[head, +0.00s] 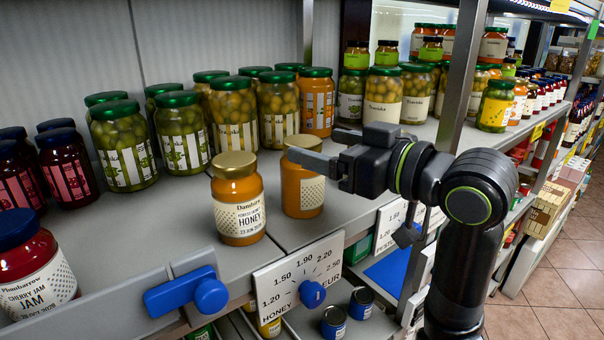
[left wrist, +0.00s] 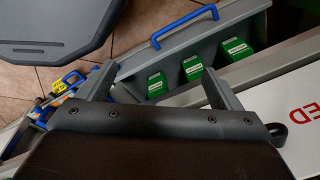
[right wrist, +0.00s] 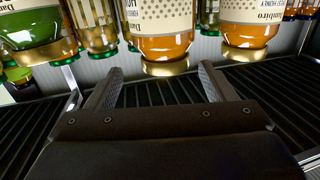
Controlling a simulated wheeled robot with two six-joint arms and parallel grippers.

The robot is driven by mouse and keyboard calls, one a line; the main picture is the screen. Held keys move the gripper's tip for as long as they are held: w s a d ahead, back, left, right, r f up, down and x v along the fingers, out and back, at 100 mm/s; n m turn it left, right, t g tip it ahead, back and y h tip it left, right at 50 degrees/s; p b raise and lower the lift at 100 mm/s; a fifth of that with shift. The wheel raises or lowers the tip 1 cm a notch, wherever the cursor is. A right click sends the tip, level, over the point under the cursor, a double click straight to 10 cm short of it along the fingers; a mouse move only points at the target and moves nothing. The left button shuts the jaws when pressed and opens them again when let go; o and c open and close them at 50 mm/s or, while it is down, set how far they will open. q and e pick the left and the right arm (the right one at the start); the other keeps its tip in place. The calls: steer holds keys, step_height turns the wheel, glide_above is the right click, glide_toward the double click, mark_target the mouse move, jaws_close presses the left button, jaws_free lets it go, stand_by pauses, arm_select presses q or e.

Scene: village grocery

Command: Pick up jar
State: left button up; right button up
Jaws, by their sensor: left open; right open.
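Two amber honey jars with gold lids stand on the grey shelf in the head view: a front jar (head: 238,222) with its honey label facing out, and another (head: 302,205) just to its right. My right gripper (head: 322,150) is open, its fingers at lid height by the right jar and partly covering it. In the right wrist view the scene is upside down; one honey jar (right wrist: 163,20) shows beyond the open fingers (right wrist: 158,85), with a second honey jar (right wrist: 250,12) to its right. Nothing is between the fingers. My left gripper (left wrist: 158,85) is open and empty.
Green-lidded jars of olives and pickles (head: 235,115) stand behind. A cherry jam jar (head: 35,265) is at the front left. A price rail (head: 300,275) with blue knobs edges the shelf. A metal post (head: 460,80) stands right. Green boxes (left wrist: 192,68) show in the left wrist view.

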mark_target(288, 138)
steer(key=shift+w+a, duration=0.3)
steer(key=shift+a, duration=0.1)
steer(key=shift+w+a+p, duration=0.4)
steer(key=shift+a+p, duration=0.1)
steer(key=shift+a, duration=0.1)
steer(key=p+x, duration=0.1)
steer(key=x, duration=0.2)
steer(key=shift+s+a, duration=0.15)
steer(key=shift+a, duration=0.05)
steer(key=shift+w+a+f, duration=0.15)
steer(key=shift+w+a, duration=0.1)
steer(key=shift+w, duration=0.05)
steer(key=shift+d, duration=0.1)
steer(key=shift+c, duration=0.9)
jaws_close()
